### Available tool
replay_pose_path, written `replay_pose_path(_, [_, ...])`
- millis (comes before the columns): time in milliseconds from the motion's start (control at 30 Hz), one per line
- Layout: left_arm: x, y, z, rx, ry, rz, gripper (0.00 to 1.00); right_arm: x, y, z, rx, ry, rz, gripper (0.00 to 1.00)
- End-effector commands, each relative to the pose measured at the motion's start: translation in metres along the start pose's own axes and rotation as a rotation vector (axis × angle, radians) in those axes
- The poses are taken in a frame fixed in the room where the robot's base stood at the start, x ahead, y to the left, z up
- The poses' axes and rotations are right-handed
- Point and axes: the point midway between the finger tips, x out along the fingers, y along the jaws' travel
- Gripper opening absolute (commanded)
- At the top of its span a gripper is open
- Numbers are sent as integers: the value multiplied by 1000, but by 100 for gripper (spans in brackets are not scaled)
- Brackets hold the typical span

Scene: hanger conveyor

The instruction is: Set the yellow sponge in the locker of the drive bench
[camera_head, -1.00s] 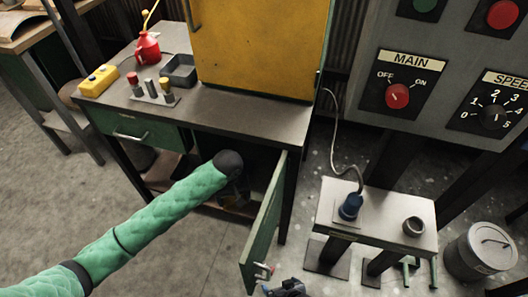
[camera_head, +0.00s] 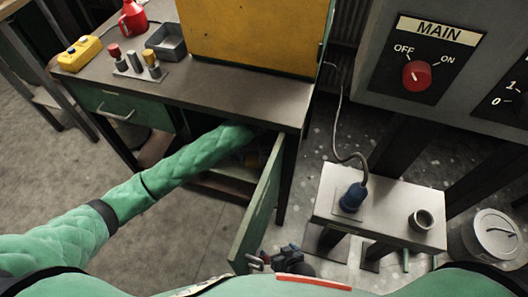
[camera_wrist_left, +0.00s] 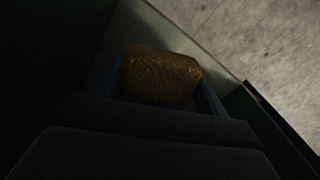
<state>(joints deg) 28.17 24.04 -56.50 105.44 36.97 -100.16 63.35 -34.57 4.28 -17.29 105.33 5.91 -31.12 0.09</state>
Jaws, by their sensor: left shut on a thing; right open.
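The yellow sponge (camera_wrist_left: 162,75) sits between the two blue fingers of my left gripper (camera_wrist_left: 160,88) in the dark left wrist view. My left arm reaches into the locker under the right side of the drive bench (camera_head: 205,95). In the head view the left gripper is a small, shadowed shape inside the opening. The green locker door (camera_head: 260,205) stands open to the right of the arm. In the wrist view a pale surface lies beyond the sponge; whether they touch is unclear. My right gripper (camera_head: 283,262) is open and low, by the door's bottom edge.
A red oil can (camera_head: 132,18), grey tray (camera_head: 166,42) and yellow box (camera_head: 80,53) stand on the bench. A small stand (camera_head: 390,222) with a blue plug (camera_head: 353,197) is right of the door. A metal bin (camera_head: 492,238) stands farther right.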

Motion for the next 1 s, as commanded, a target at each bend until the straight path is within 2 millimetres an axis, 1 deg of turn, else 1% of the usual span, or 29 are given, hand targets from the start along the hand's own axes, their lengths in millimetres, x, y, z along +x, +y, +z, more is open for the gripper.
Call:
replay_pose_path(33, [1, 6, -11, -1, 1, 0, 55, 2, 0, 2, 0, 0, 0, 98])
replay_pose_path(333, [0, 35, -66, -1, 1, -1, 55, 6, 1, 6, 1, 1, 0, 98])
replay_pose_path(400, [15, 33, -64, -1, -2, -3, 55, 8, 1, 7, 2, 1, 0, 98])
replay_pose_path(433, [19, 33, -64, -1, -2, -4, 55, 9, 1, 8, 2, 2, 0, 98])
replay_pose_path(500, [25, 33, -64, 0, -1, -2, 55, 9, 2, 9, 1, 1, 0, 98])
replay_pose_path(733, [38, 33, -64, 0, -1, -2, 55, 11, 3, 12, 2, 0, 1, 98])
replay_pose_path(933, [65, 33, -64, -1, -1, -2, 55, 15, 5, 14, 1, 2, 2, 98])
replay_pose_path(967, [67, 34, -65, 0, 0, -2, 55, 16, 5, 16, 2, -1, 2, 98])
replay_pose_path(1000, [69, 34, -66, 0, 1, -2, 55, 17, 5, 14, 0, 8, 3, 98])
